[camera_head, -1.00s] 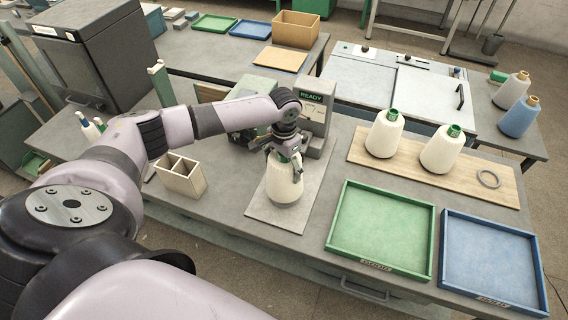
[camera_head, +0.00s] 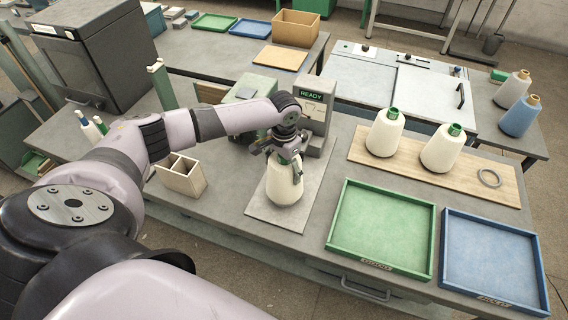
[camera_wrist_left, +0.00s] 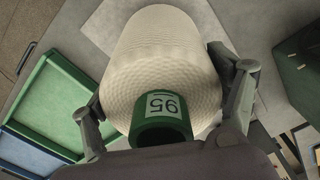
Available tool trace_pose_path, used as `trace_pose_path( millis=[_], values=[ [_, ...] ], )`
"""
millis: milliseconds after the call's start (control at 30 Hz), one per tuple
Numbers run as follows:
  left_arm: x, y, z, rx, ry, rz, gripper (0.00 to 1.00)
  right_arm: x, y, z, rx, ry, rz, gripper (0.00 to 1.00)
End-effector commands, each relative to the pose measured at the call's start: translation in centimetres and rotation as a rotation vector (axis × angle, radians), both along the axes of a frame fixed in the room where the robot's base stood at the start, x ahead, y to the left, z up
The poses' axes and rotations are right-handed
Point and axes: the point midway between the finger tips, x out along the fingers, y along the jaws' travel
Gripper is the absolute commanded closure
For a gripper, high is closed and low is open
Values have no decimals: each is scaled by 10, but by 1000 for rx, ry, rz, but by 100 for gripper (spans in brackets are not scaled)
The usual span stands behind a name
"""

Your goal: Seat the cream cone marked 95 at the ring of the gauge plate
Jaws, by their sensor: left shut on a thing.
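The cream cone marked 95 (camera_head: 284,188) is upright in my left gripper (camera_head: 284,158), over the light grey sheet (camera_head: 262,211) in front of the READY unit. I cannot tell whether its base touches the sheet. In the left wrist view the cone (camera_wrist_left: 165,65) shows its green tip with the label 95, and the fingers of the left gripper (camera_wrist_left: 163,115) are on either side of it. A grey ring (camera_head: 489,178) shows on the right end of a tan board (camera_head: 465,182), with nothing on it. My right gripper is out of view.
Two cream cones (camera_head: 385,133) (camera_head: 442,150) with green tips stand on the tan board, left of the ring. A green tray (camera_head: 380,268) and a blue tray (camera_head: 495,298) lie in front of it. The READY unit (camera_head: 314,100) stands behind my gripper; an open wooden box (camera_head: 182,178) is at left.

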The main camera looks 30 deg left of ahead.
Motion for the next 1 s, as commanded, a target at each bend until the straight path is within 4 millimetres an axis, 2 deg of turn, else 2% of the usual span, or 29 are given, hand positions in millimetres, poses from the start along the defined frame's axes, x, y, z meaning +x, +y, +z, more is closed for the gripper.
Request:
trace_pose_path(
  millis=[1000],
  values=[
    [1, 0, -23, 0, -1, 0, 52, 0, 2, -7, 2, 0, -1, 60]
  ],
)
